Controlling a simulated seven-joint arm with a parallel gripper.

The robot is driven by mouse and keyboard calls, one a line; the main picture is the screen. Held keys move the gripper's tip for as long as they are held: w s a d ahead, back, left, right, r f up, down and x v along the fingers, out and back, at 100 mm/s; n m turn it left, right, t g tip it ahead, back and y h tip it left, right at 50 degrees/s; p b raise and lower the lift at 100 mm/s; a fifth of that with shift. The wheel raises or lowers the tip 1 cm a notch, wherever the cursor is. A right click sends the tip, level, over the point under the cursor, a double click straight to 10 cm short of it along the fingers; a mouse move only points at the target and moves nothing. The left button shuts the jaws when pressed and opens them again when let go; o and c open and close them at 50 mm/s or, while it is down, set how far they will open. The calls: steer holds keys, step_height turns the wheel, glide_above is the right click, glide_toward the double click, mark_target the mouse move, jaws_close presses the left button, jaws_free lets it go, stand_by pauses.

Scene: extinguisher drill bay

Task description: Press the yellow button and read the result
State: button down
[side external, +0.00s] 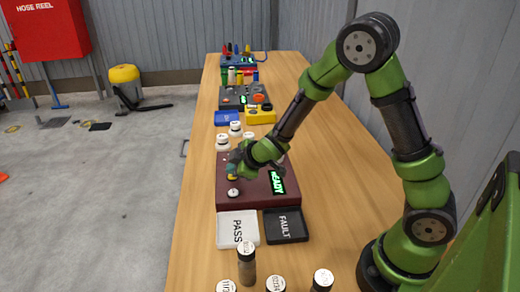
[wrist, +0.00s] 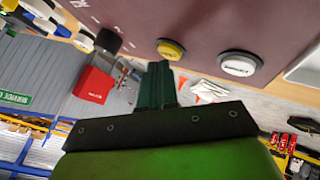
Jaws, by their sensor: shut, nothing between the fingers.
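A maroon box (side external: 258,197) sits on the wooden table, with a lit green display (side external: 277,182) that reads READY. Its yellow button (side external: 232,178) shows just under my gripper (side external: 234,170) in the side view. In the wrist view the yellow button (wrist: 171,49) is right beside the tips of my shut, empty gripper (wrist: 158,66). I cannot tell whether they touch. A white button (side external: 233,193) is next to the yellow one; it also shows in the wrist view (wrist: 238,65) with dark lettering I cannot read surely.
A white PASS tray (side external: 237,242) and a black FAULT tray (side external: 286,236) lie in front of the box. Several white-capped cylinders (side external: 247,267) stand at the near edge. White-capped things (side external: 222,141), a yellow box (side external: 260,115) and a blue tray (side external: 228,118) are behind.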

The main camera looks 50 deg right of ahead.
steer(key=shift+f, duration=0.45)
stand_by(0.5)
steer(key=shift+r, duration=0.85)
steer(key=shift+r, duration=2.55)
